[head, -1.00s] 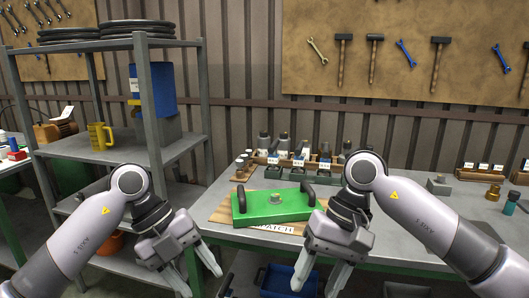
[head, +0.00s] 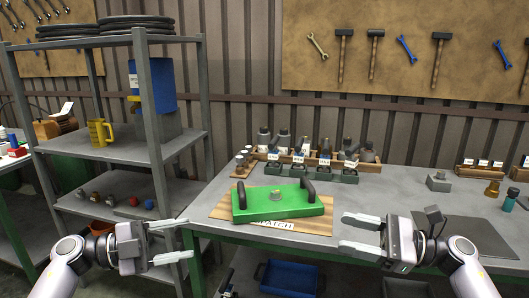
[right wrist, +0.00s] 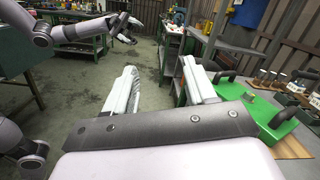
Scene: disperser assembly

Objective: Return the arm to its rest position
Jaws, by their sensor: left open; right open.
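My left gripper (head: 180,241) is open and empty at the lower left of the head view, in front of the grey shelf rack. Its fingers point right. My right gripper (head: 361,233) is open and empty in front of the workbench's front edge, its fingers pointing left. In the right wrist view its two fingers (right wrist: 163,95) stand apart with nothing between them. The green plate (head: 278,204) with two dark handles lies on a wooden board (head: 222,213) on the bench, apart from both grippers. My left gripper also shows in the right wrist view (right wrist: 135,28).
The workbench (head: 395,181) holds a rack of bottles (head: 370,164) at the back and a dark mat (head: 480,236) at right. The shelf rack (head: 148,120) stands at left with a yellow mug (head: 98,132). A blue bin (head: 288,277) sits below the bench.

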